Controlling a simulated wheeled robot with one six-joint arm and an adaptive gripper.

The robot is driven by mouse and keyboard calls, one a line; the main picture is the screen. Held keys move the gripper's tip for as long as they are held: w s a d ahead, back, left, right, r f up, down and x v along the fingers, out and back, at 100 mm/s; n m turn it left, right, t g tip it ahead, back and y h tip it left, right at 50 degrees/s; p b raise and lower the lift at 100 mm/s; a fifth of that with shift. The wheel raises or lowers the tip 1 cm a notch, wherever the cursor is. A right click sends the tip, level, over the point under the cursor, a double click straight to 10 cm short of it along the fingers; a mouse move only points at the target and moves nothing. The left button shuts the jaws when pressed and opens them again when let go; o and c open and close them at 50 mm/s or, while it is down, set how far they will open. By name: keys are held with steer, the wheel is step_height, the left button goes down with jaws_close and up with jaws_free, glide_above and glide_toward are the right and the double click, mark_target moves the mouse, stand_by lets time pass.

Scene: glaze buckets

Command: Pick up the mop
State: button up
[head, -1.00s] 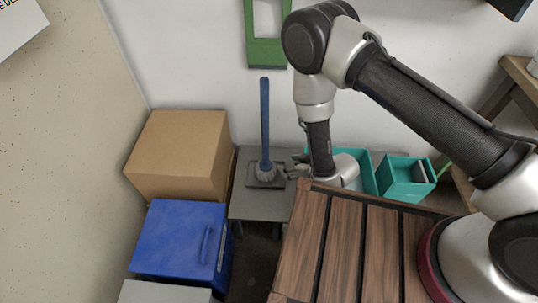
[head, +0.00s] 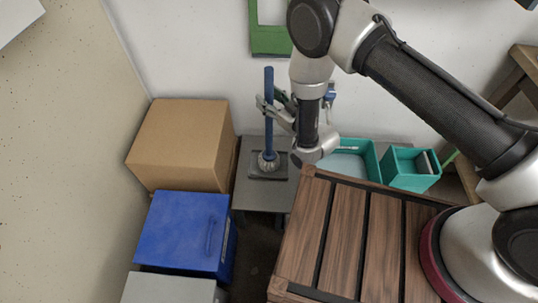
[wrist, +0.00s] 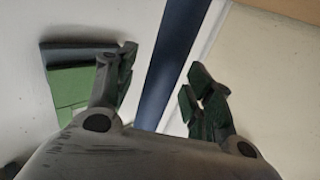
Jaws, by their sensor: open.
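The mop (head: 269,120) stands upright on a dark square plate on a grey table against the wall. It has a blue handle and a grey round head (head: 268,162) at its foot. My gripper (head: 270,104) is at the upper half of the handle, with its fingers on either side of it. In the wrist view the blue handle (wrist: 172,65) passes between the two open fingers (wrist: 158,92), with gaps showing on both sides. Whether a finger touches the handle is not clear.
A cardboard box (head: 180,145) and a blue box (head: 182,232) stand left of the grey table (head: 262,200). Teal bins (head: 410,169) stand to the right. A slatted wooden surface (head: 340,235) is in front. A green frame (head: 270,42) is on the wall behind.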

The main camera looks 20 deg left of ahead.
steer(key=shift+w+a, duration=0.1)
steer(key=shift+a, duration=0.1)
steer(key=c, duration=1.1)
steer(key=shift+r, duration=0.1)
